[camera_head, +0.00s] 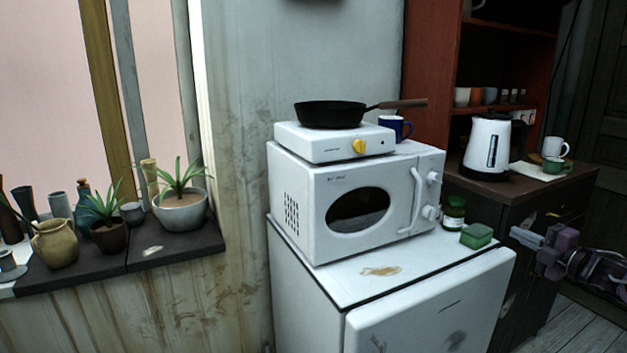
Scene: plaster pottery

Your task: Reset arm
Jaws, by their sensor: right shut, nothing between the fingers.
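My right gripper (526,238) comes in from the right edge, with its purple and grey body in front of the dark cabinet. Its fingers are shut and empty, and they point left toward the right side of the white fridge top (330,275). The fingertips are apart from the green sponge (476,236) and the small green jar (454,213) on that top. My left gripper is not in view.
A white microwave (345,205) stands on the fridge, with a hot plate (330,143) and black pan (331,113) on it. A blue mug (394,125) is behind. A kettle (487,148) and mugs stand on the dark cabinet (550,194). Potted plants (181,207) line the sill.

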